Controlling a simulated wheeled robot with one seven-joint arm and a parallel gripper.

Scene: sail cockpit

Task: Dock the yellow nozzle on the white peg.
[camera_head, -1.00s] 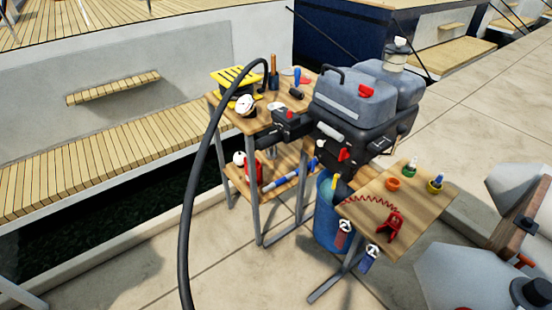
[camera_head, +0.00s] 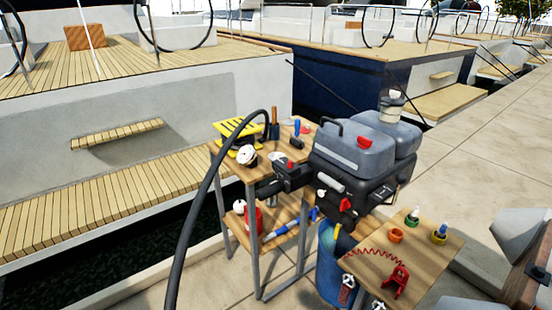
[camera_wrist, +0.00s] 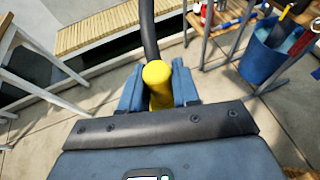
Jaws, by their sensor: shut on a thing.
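The yellow nozzle (camera_wrist: 157,74) is between the two blue-grey fingers of my gripper (camera_wrist: 158,88), which are shut on it, in the wrist view. A thick black hose (camera_wrist: 149,28) leads away from the nozzle's far end. In the head view the hose (camera_head: 197,205) arches from the upper table down past the bottom edge; the nozzle and my gripper are not visible there. A short white cylinder (camera_head: 330,182) is on the front of the dark machine; I cannot tell whether it is the white peg. No white peg is clear in the wrist view.
A wooden workbench (camera_head: 230,160) with tools and a lower shelf stands beside the grey tank (camera_head: 355,148). A small side table (camera_head: 425,262) holds several items. A blue bucket (camera_wrist: 265,60) stands on the floor. The pavement (camera_head: 480,110) at right is open.

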